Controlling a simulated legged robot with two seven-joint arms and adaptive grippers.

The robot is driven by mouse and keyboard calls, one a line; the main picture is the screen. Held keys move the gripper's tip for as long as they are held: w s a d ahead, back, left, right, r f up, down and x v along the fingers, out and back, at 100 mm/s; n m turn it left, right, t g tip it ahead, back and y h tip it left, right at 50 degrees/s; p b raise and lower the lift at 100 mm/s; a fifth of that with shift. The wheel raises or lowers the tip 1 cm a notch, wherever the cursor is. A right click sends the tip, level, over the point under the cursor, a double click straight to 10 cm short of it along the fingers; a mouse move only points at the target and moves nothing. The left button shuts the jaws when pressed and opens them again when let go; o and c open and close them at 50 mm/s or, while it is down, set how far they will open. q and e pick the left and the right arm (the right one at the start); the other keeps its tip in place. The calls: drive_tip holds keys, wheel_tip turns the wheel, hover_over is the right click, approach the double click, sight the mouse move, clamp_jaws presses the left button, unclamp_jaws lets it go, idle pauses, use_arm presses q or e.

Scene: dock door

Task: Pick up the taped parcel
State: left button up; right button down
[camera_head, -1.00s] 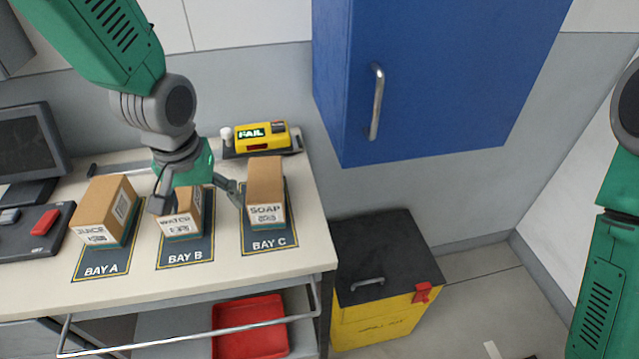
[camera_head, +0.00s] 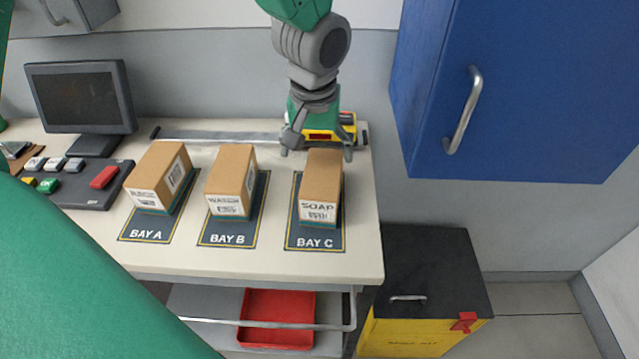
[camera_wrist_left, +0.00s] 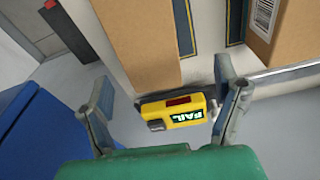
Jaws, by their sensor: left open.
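Three brown cardboard parcels stand on the bench: one (camera_head: 159,178) on bay A, the WATER parcel (camera_head: 231,181) on bay B and the SOAP parcel (camera_head: 321,187) on bay C. Each shows a teal band low on its front; I cannot tell which one is the taped parcel. My left gripper (camera_head: 318,151) is open at the far end of the SOAP parcel, its fingers spread to either side. In the left wrist view, the open left gripper (camera_wrist_left: 165,103) has a brown parcel (camera_wrist_left: 138,42) ahead, between and beyond its fingers. My right gripper is out of view.
A yellow device (camera_head: 322,134) sits behind bay C, partly hidden by my left gripper; its FAIL display shows in the left wrist view (camera_wrist_left: 187,115). A blue cabinet (camera_head: 520,90) hangs at right. A monitor (camera_head: 80,97) and button panel (camera_head: 75,190) stand at left.

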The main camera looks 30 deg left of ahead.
sight(319, 171)
use_arm(q)
drive_tip(key=d+f, duration=0.1)
drive_tip(key=f, duration=0.1)
drive_tip(key=d+f, duration=0.1)
drive_tip(key=f, duration=0.1)
drive_tip(key=shift+s+d, duration=0.15)
drive_tip(key=shift+s, duration=0.05)
drive_tip(key=shift+w+d+f, duration=0.2)
drive_tip(key=shift+f, duration=0.05)
drive_tip(key=shift+a, duration=0.15)
drive_tip(key=shift+s+a, duration=0.15)
drive_tip(key=shift+a, duration=0.15)
drive_tip(key=c, duration=0.3)
drive_tip(key=shift+a+f, duration=0.1)
drive_tip(key=shift+a, duration=0.4)
drive_tip(key=c, duration=1.3)
drive_tip(key=shift+a, duration=0.1)
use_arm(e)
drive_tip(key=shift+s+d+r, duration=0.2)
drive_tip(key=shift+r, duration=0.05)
